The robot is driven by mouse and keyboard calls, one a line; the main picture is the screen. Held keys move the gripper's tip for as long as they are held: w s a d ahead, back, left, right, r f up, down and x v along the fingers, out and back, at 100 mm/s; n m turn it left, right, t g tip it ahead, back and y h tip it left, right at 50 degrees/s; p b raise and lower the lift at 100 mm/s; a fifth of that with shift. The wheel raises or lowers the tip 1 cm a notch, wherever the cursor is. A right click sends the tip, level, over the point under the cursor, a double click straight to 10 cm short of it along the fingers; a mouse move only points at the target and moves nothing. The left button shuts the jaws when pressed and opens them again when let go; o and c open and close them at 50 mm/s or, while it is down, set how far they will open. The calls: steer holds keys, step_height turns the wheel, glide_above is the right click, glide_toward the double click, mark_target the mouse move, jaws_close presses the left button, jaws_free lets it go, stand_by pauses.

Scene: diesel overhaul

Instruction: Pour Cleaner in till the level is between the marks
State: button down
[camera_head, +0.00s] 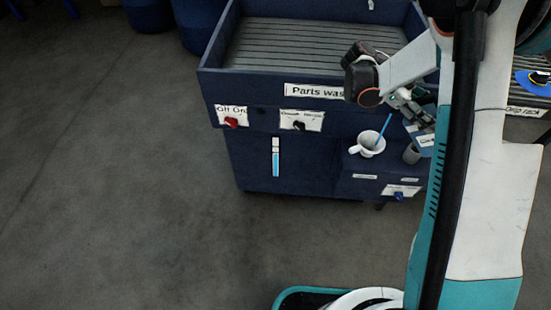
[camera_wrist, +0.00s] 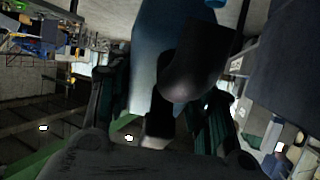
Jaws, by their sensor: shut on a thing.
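My gripper (camera_head: 418,118) is at the right front of the dark blue parts washer (camera_head: 300,160). It is shut on a blue container with a partly readable white label, the Cleaner (camera_head: 426,141). In the wrist view, the pale blue container (camera_wrist: 150,65) is between my fingers, with a dark rounded part in front of it. Its opening and any flow are not clear. The upright level gauge (camera_head: 276,157) on the washer's front is blue below and white above. Its marks are too small to make out.
A white mug (camera_head: 367,146) with a blue stick and a grey cup (camera_head: 411,153) stand on the washer's lower right ledge. A red knob (camera_head: 231,122) and a dark knob (camera_head: 299,126) are on its front. The floor (camera_head: 120,190) to the left is clear.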

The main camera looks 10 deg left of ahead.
steer(key=shift+f, duration=0.15)
steer(key=shift+w+h, duration=0.1)
steer(key=shift+h, duration=0.2)
stand_by(1.1)
steer(key=shift+a+f+g+h, duration=0.25)
steer(key=shift+g+h, duration=0.05)
steer(key=shift+h, duration=0.1)
stand_by(0.9)
